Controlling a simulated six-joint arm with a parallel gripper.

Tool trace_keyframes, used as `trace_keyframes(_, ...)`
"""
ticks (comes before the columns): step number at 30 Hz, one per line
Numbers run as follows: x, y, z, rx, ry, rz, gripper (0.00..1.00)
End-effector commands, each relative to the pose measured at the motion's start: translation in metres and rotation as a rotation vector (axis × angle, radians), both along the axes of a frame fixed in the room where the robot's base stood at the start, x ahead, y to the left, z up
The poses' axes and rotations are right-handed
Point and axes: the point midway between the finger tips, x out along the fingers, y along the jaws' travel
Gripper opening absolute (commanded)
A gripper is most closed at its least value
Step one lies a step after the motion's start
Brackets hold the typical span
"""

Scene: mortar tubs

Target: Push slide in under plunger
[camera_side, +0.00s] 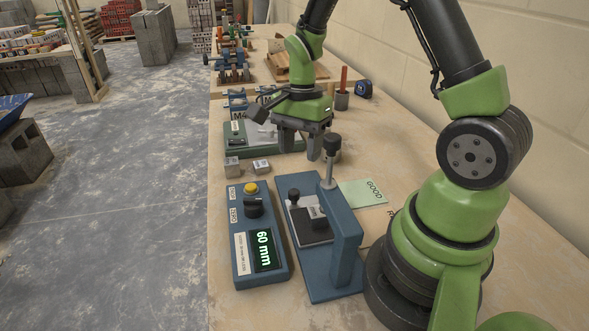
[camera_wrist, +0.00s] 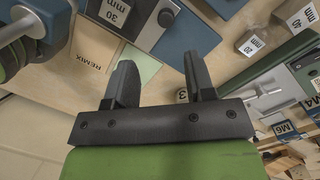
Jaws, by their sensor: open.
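The blue gauge stand (camera_side: 345,225) stands on the bench in the side view. Its plunger (camera_side: 328,172) has a metal rod and a black top. The slide (camera_side: 296,212) is a pale plate with a black knob (camera_side: 294,196), lying on the stand's base. A labelled grey block (camera_side: 317,217) sits on it beside the upright; whether it lies under the plunger is hard to tell. The wrist view shows the block (camera_wrist: 115,12) and knob (camera_wrist: 165,17) at the top edge. My gripper (camera_side: 299,143) is open and empty (camera_wrist: 162,85), above the bench behind the stand.
A control box (camera_side: 258,235) reading 60 mm stands left of the stand. Two small metal blocks (camera_side: 232,165) (camera_side: 261,167) lie behind it, near a green fixture (camera_side: 240,150). A GOOD card (camera_side: 362,193) lies to the right.

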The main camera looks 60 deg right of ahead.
Motion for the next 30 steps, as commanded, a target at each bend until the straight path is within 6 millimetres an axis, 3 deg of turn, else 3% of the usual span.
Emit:
trace_keyframes(4,0.0,-0.017,-0.004,0.159,-0.005,-0.019,0.49)
trace_keyframes(10,0.003,-0.024,-0.006,0.273,-0.051,-0.009,0.49)
trace_keyframes(14,0.003,-0.018,-0.019,0.278,-0.051,-0.002,0.49)
trace_keyframes(24,0.002,0.006,-0.076,0.274,-0.047,-0.002,0.49)
trace_keyframes(30,0.003,0.013,-0.092,0.272,-0.052,-0.003,0.49)
